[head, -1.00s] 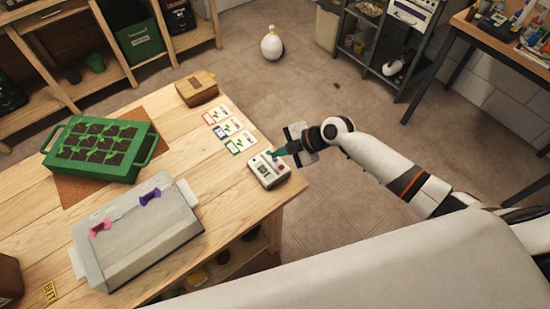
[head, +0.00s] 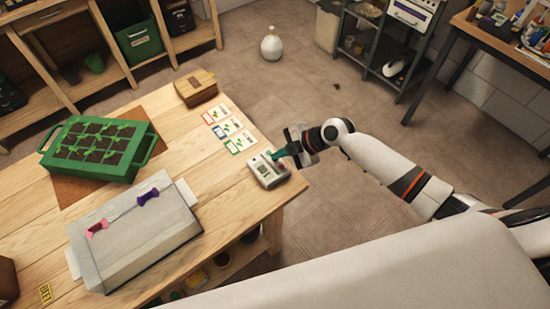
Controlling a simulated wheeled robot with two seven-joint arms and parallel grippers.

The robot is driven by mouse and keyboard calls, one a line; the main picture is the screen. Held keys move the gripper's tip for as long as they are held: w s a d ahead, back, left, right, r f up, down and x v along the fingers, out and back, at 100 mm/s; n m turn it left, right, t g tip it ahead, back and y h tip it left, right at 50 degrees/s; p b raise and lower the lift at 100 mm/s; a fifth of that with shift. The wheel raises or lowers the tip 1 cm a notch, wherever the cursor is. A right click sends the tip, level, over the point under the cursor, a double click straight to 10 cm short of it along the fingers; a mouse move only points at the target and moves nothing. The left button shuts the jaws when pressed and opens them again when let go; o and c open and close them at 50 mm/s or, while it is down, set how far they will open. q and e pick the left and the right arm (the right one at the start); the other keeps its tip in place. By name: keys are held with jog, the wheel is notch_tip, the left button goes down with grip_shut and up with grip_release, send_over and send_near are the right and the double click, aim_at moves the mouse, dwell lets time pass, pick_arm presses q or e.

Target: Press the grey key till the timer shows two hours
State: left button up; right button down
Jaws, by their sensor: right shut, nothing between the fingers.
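The timer (head: 262,174) is a small pale box near the right end of the wooden table. It has a small display on its face and a red spot at its right side. The display's reading is too small to make out. I cannot pick out the grey key; the fingers cover part of the timer's top. My right gripper (head: 276,155) is shut and empty, its teal fingertips at the timer's upper edge. I cannot tell whether they touch it. My left gripper is not in view.
Several seedling cards (head: 230,130) lie just behind the timer. A wooden box (head: 196,88) stands beyond them. A green seedling tray (head: 135,166) is at the left. A grey case (head: 150,240) with pink and purple clips is in front. The table's right edge is close to the timer.

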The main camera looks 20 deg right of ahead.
aim_at(280, 162)
jog(key=shift+f+b, duration=0.4)
jog(key=shift+b, duration=0.05)
dwell(0.3)
jog(key=shift+r, duration=0.15)
jog(key=shift+r+p, duration=0.4)
jog(key=shift+r, duration=0.25)
jog(key=shift+r, duration=0.15)
jog(key=shift+r+p, duration=1.6)
jog(key=shift+r, duration=0.8)
